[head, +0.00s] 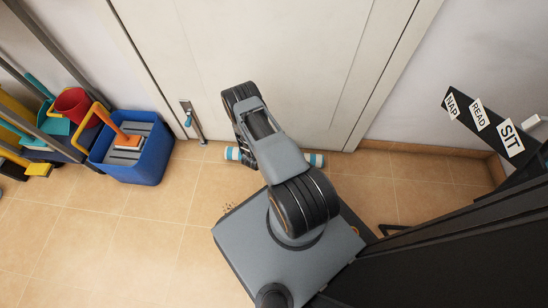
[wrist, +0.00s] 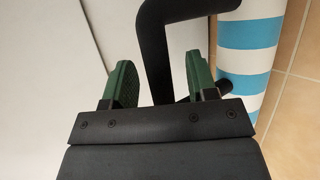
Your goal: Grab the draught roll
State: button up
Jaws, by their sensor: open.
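The draught roll (head: 232,153) lies on the floor along the foot of the door, striped blue and white. Its right end shows past my arm; its middle is hidden. In the wrist view the roll (wrist: 250,62) runs down the right side, with a black loop handle (wrist: 166,50) standing out from it to the left. My gripper (wrist: 158,78) is open, its two green fingers apart. The handle's long bar appears between the fingers, with a gap on each side; its depth is hard to tell. My arm hides the gripper in the head view.
A pale door (head: 270,60) with a metal handle (head: 192,121) stands behind the roll. A blue bucket (head: 138,150) with cleaning tools is at left. A black sign stand (head: 484,125) is at right. Tiled floor at front left is mostly clear.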

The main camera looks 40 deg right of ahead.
grip_shut()
dwell(0.3)
dwell(0.3)
